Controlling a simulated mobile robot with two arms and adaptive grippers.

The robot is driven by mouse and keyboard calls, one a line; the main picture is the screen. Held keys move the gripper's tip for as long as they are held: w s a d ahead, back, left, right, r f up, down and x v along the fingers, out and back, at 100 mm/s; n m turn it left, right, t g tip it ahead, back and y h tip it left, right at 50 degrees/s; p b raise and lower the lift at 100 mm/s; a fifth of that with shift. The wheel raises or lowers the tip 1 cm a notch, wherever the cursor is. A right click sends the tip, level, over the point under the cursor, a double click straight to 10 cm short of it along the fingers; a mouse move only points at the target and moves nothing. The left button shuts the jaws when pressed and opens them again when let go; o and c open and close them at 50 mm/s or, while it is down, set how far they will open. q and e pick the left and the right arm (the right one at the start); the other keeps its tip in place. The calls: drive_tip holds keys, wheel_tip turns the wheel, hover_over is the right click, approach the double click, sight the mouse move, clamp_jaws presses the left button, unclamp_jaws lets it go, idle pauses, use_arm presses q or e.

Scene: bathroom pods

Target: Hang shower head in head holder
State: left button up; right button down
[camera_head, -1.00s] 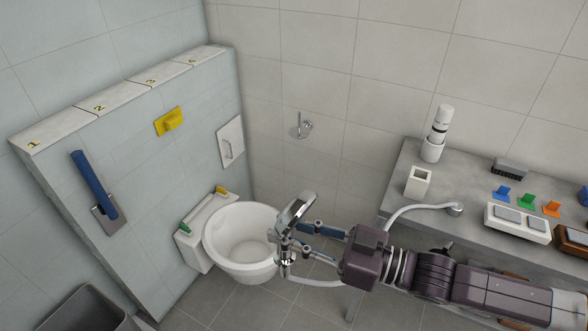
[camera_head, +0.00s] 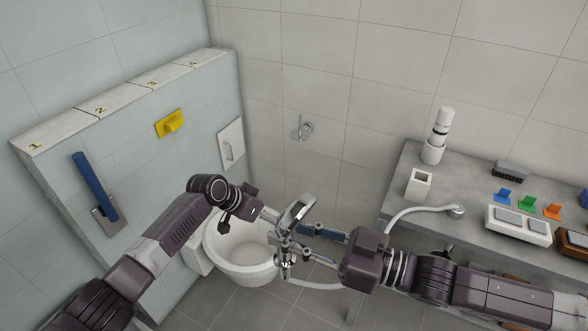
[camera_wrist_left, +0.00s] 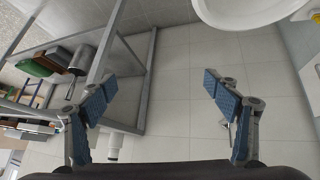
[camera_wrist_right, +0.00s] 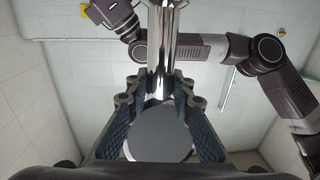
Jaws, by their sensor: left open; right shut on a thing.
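The chrome shower head (camera_head: 296,212) is held in my right gripper (camera_head: 292,238), in front of the toilet in the head view. In the right wrist view, its chrome handle (camera_wrist_right: 160,45) rises between the fingers (camera_wrist_right: 158,85) and its round grey face (camera_wrist_right: 158,135) shows below. A small chrome fitting (camera_head: 301,128) on the back wall, with a round plate, looks like the head holder; it is empty. My left gripper (camera_head: 262,212) is close to the shower head's left side. In the left wrist view its fingers (camera_wrist_left: 160,95) are wide apart with nothing between them.
The white hose (camera_head: 405,212) runs from the grey counter (camera_head: 400,180) down towards the shower head. The toilet (camera_head: 240,265) stands behind both grippers. A bottle (camera_head: 437,135) and white cup (camera_head: 418,183) stand on the counter. The wall around the fitting is clear.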

sight(294, 202)
use_arm(q)
drive_tip(key=s+d+r+m+g, duration=0.1)
drive_tip(key=s+d+r+m, duration=0.1)
drive_tip(key=r, duration=0.6)
drive_tip(key=s+d+r+m+g, duration=0.1)
drive_tip(key=s+d+r+m, duration=0.15)
drive_tip(key=r, duration=0.65)
drive_tip(key=s+d+r+m+g, duration=0.1)
drive_tip(key=s+r+m, duration=0.15)
drive_tip(key=r, duration=0.55)
drive_tip(key=s+r+m+y, duration=0.2)
drive_tip(key=s+r, duration=0.1)
drive_tip(key=s, duration=0.2)
drive_tip(key=s+r+m+g+y, duration=0.1)
drive_tip(key=s+r+m+y, duration=0.1)
drive_tip(key=s+r+m, duration=0.1)
drive_tip(key=s+a+r+m+y, duration=0.1)
drive_tip(key=s+r, duration=0.3)
drive_tip(key=s, duration=0.4)
drive_tip(key=shift+s+r+m+y, duration=0.1)
drive_tip(key=shift+r+m+y, duration=0.35)
drive_tip(key=shift+m, duration=0.45)
drive_tip(key=shift+s+f+y, duration=0.15)
drive_tip(key=shift+s+y, duration=0.1)
drive_tip(key=shift+s, duration=0.05)
drive_tip(key=shift+f, duration=0.15)
wheel_tip(294, 202, down, 12)
drive_tip(key=shift+a+r, duration=0.1)
drive_tip(key=shift+r, duration=0.1)
drive_tip(key=c, duration=1.3)
